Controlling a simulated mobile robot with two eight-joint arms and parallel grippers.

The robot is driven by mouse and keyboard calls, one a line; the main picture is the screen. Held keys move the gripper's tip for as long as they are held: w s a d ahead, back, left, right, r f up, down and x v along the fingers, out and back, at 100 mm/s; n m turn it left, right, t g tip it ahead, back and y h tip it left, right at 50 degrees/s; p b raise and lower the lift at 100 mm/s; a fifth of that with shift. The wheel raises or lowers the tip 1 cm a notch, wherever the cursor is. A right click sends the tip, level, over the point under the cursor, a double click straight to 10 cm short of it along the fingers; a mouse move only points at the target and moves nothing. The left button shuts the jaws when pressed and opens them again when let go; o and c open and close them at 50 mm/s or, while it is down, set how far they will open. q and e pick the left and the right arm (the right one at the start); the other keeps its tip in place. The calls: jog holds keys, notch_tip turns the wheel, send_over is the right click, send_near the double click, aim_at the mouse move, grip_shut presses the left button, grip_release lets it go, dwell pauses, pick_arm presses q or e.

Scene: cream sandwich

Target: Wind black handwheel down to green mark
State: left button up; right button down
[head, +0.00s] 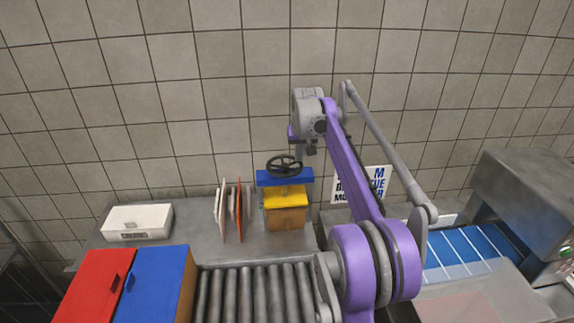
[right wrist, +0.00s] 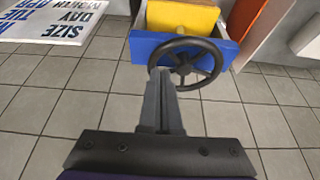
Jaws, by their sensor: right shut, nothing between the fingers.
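The black handwheel (head: 284,165) lies on top of the blue plate (head: 270,179) of a small press with a yellow block (head: 285,198) below it. In the right wrist view the handwheel (right wrist: 185,62) shows its rim, spokes and hub in front of the blue plate (right wrist: 142,46). My right gripper (head: 301,157) is shut and empty, close to the wheel's rim. In the right wrist view its fingertips (right wrist: 160,73) overlap the rim's near left part; I cannot tell whether they touch it. I see no green mark. My left gripper is not in view.
Upright white and orange boards (head: 238,210) stand left of the press. A white box (head: 136,222) sits further left. A roller conveyor (head: 255,292) and red (head: 95,285) and blue (head: 153,284) lids are in front. A printed sign (head: 376,184) is on the right.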

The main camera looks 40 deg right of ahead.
aim_at(280, 171)
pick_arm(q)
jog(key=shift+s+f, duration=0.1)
pick_arm(e)
jog(key=shift+f, duration=0.2)
jog(key=shift+f+b, duration=0.4)
jog(key=shift+f, duration=0.65)
jog(key=shift+s+a+r, duration=0.1)
jog(key=shift+s+a, duration=0.05)
jog(key=shift+a, duration=0.45)
jog(key=shift+s+a, duration=0.15)
jog(key=shift+a, duration=0.4)
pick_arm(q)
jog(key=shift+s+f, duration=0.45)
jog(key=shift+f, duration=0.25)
pick_arm(e)
jog(key=shift+w, duration=0.1)
jog(key=shift+w+a, duration=0.2)
jog(key=shift+a, duration=0.8)
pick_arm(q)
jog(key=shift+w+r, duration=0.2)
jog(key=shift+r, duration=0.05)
pick_arm(e)
jog(key=shift+w+a, duration=0.7)
jog(key=shift+a, duration=0.15)
